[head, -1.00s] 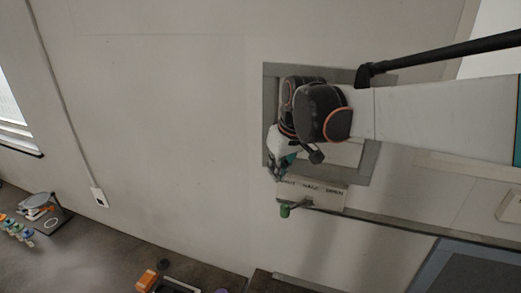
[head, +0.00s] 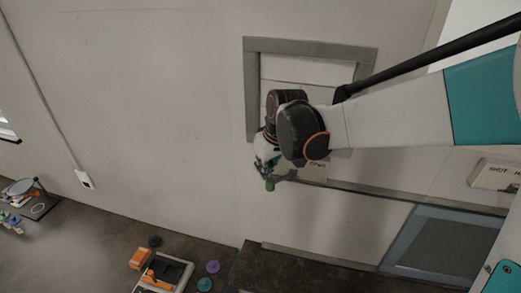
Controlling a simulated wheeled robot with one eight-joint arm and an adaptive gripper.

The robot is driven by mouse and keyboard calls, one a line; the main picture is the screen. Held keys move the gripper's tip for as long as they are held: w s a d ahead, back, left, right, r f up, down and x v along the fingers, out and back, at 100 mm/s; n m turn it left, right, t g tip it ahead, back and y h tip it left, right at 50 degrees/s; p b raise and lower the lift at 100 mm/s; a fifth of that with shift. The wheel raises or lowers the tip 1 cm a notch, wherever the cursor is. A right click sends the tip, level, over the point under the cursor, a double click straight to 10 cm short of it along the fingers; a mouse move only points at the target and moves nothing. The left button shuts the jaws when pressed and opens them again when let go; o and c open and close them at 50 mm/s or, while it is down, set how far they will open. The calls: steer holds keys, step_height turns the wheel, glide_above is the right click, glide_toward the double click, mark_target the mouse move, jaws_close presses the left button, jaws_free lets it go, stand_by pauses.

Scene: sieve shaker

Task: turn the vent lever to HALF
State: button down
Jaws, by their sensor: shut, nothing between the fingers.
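The vent lever with its green knob (head: 270,185) shows in the head view, just below the grey-framed wall vent (head: 250,95). The knob end points left and slightly down from a short grey arm.
A ledge (head: 400,195) runs along the wall to the right of the lever. Another white label plate (head: 497,175) is at the far right.

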mark_target(270, 184)
steer(key=shift+s, duration=0.15)
steer(key=shift+s+d+n+g+y+b, duration=0.15)
steer(key=shift+s+d+n+y+b, duration=0.1)
steer(key=shift+s+n+b, duration=0.4)
steer(key=shift+s+d+n+g+y+b, duration=0.2)
steer(key=shift+s+n+y+b, duration=0.1)
steer(key=shift+s+n, duration=0.5)
steer(key=n, duration=0.1)
steer(key=s+d+n+b, duration=0.1)
steer(key=n, duration=0.1)
steer(key=shift+s+g+y, duration=0.25)
steer(key=shift+s+g, duration=0.05)
steer(key=shift+g, duration=0.05)
steer(key=shift+s+d+n, duration=0.25)
steer(key=shift+s+d, duration=0.25)
steer(key=shift+b, duration=0.3)
